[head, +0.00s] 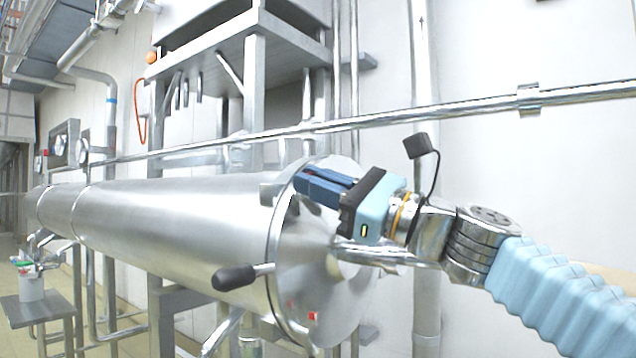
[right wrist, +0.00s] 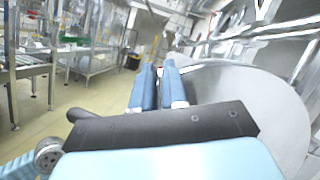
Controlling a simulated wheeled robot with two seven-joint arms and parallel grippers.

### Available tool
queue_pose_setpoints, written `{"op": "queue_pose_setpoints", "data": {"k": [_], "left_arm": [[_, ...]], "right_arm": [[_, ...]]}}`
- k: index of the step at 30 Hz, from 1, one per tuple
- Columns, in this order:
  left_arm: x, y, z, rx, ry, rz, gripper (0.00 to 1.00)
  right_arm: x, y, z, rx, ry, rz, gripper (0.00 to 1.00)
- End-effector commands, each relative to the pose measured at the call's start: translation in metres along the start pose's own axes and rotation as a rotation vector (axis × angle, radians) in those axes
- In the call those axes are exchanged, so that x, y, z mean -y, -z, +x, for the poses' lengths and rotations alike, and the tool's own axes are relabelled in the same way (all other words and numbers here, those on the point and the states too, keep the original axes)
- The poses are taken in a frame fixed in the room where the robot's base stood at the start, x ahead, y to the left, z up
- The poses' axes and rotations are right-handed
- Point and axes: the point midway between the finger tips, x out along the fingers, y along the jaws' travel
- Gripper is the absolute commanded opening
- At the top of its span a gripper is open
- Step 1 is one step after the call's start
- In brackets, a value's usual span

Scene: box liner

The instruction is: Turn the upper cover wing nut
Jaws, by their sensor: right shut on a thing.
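A large horizontal steel cylinder (head: 180,220) ends in a round steel cover (head: 305,290). My right gripper (head: 299,181) has blue fingers at the upper rim of the cover. It is shut on the upper wing nut, which is mostly hidden by the fingers. In the right wrist view the two blue fingers (right wrist: 162,75) lie close together beside the curved steel cover (right wrist: 250,95); the nut cannot be made out there. My left gripper is not in view.
A black-knobbed handle (head: 237,277) sticks out at the lower left of the cover rim. A steel rail (head: 440,112) runs along the wall behind. A small table (head: 40,305) with a white container (head: 31,285) stands at far left.

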Motion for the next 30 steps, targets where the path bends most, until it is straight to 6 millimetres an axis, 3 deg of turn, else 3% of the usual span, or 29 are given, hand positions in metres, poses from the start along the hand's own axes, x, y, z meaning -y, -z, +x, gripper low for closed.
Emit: {"op": "queue_pose_setpoints", "data": {"k": [30], "left_arm": [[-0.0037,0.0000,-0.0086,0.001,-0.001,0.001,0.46]], "right_arm": [[-0.0061,0.0012,0.0005,-0.001,-0.117,-0.266,0.00]]}}
